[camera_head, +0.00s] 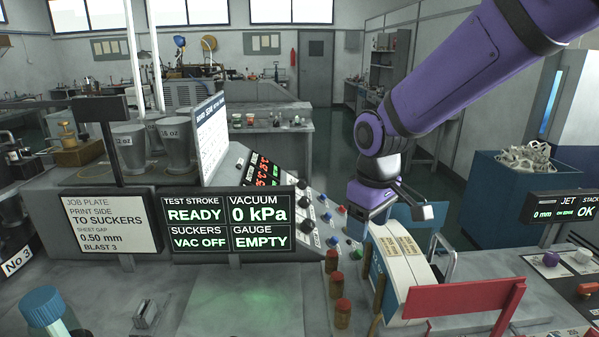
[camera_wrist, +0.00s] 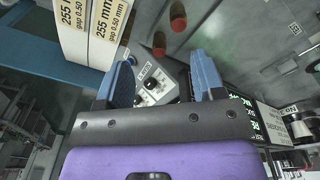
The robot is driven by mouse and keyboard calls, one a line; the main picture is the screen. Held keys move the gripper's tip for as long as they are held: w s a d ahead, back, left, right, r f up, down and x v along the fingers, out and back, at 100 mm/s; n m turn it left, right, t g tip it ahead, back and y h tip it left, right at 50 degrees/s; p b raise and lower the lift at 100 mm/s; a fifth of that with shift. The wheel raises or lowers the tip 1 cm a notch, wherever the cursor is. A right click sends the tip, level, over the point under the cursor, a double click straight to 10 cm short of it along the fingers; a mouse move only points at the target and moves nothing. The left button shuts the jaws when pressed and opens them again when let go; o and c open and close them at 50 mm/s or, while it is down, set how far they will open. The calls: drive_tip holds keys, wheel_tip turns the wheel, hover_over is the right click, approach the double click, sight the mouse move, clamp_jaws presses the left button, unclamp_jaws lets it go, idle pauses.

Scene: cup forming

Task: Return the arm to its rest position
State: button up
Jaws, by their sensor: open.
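My purple arm (camera_head: 455,75) reaches in from the upper right in the head view, bent downward at its wrist. My gripper (camera_wrist: 166,78) hangs above the console and beside the white labelled blocks. In the wrist view its two blue fingers are spread wide apart, with nothing held between them. A small control panel with dark knobs (camera_wrist: 152,85) shows beyond the gap. The fingertips are partly hard to make out in the head view.
White blocks marked 255 mm (camera_head: 401,262) stand close by the gripper, with a red rail (camera_head: 465,297) in front. Red-brown capped posts (camera_head: 337,284) stand to their left. A display (camera_head: 229,219) reads READY, 0 kPa, VAC OFF and EMPTY. A blue bin (camera_head: 505,195) stands right.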

drive_tip(key=s+d+r+m+t, duration=0.2)
drive_tip(key=s+d+r+m, duration=0.2)
drive_tip(key=s, duration=0.5)
drive_tip(key=s+d+r+m+t, duration=0.2)
drive_tip(key=s+d+r+m, duration=0.1)
drive_tip(key=s+d+r, duration=0.5)
drive_tip(key=s+d, duration=0.1)
drive_tip(key=d, duration=0.2)
drive_tip(key=shift+s+d+m, duration=0.15)
drive_tip(key=shift+s+m, duration=0.2)
drive_tip(key=shift+m, duration=0.05)
drive_tip(key=shift+r, duration=0.1)
